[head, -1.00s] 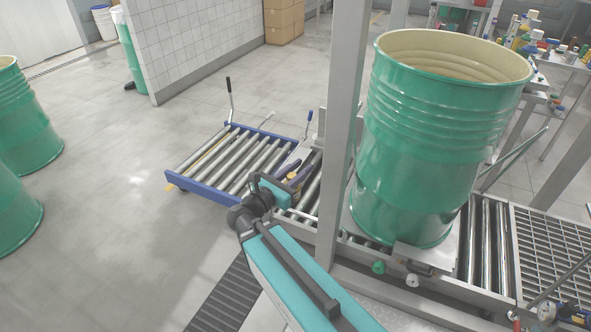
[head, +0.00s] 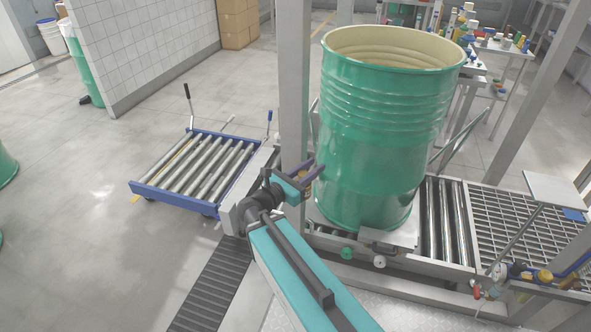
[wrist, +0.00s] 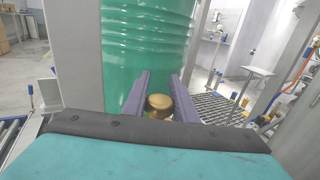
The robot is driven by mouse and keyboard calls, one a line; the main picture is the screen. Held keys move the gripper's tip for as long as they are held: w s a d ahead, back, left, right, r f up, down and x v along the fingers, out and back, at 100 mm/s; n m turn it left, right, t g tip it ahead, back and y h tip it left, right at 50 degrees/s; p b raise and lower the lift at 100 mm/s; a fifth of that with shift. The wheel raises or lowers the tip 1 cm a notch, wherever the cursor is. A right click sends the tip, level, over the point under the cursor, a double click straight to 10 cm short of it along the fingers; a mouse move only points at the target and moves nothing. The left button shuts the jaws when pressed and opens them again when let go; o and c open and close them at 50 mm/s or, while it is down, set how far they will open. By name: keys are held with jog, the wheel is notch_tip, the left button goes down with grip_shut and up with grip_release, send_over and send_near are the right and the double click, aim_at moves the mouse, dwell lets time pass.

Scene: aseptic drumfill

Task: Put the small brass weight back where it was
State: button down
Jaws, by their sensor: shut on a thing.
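The small brass weight (wrist: 159,103) shows in the wrist view between the two purple fingers of my gripper (wrist: 158,98). My gripper is shut on it and holds it in the air. In the head view my gripper (head: 316,172) is in front of the lower left side of the green drum, beside the grey upright post. The weight is too small to make out there. I cannot tell which spot the weight came from.
The open green drum (head: 385,130) stands on the roller line. A grey post (head: 293,80) is close to my gripper. At the right are a grating (head: 505,225), a small plate on a stand (head: 558,188) and a gauge (head: 498,271) with brass-coloured pieces beside it (head: 544,275). A blue roller cart (head: 170,197) stands left.

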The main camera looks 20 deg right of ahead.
jog(key=s+d+r+m+g+p, duration=0.1)
jog(key=s+d+m+g, duration=0.45)
jog(key=s+d, duration=0.9)
jog(key=s+d+r+m+g+p, duration=0.1)
jog(key=s+d+m+g, duration=0.2)
jog(key=s+d+g, duration=1.1)
jog(key=s+d+m+y, duration=0.2)
jog(key=s+d, duration=0.3)
jog(key=s, duration=0.3)
jog(key=s+d+m+y, duration=0.1)
jog(key=s+d+m, duration=0.2)
jog(key=s+d, duration=0.3)
jog(key=s+a+m+g+y, duration=0.1)
jog(key=s+m+g+y, duration=0.1)
jog(key=s, duration=0.6)
jog(key=s+a+m+g+y+p, duration=0.1)
jog(key=s+y, duration=0.3)
jog(key=s, duration=0.4)
jog(key=shift+a+r+m+g+y, duration=0.4)
jog(key=shift+a+m+g, duration=0.15)
jog(key=shift+a+m, duration=0.3)
